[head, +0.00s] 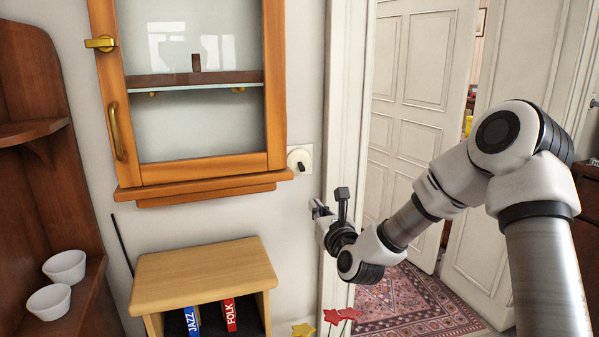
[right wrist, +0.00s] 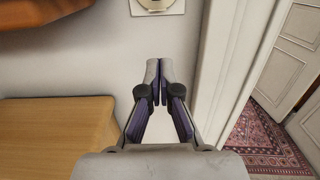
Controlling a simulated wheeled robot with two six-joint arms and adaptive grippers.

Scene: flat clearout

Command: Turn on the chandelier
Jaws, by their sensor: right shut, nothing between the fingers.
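A round switch (head: 300,160) with a dark knob sits on a pale square plate on the wall, right of the wooden cabinet. Its lower part also shows at the top of the right wrist view (right wrist: 157,5). My right gripper (head: 318,208) is below the switch, beside the door frame, and apart from the switch. In the right wrist view its fingers (right wrist: 159,68) are together and empty, pointing up the wall. The chandelier is not in view. My left gripper is not in view.
A glass-fronted wall cabinet (head: 190,172) hangs left of the switch. A low wooden shelf unit (head: 205,270) holds books below it. A door frame (head: 345,120) stands close on the right, with an open door (head: 410,90) and a patterned rug (head: 410,300) beyond.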

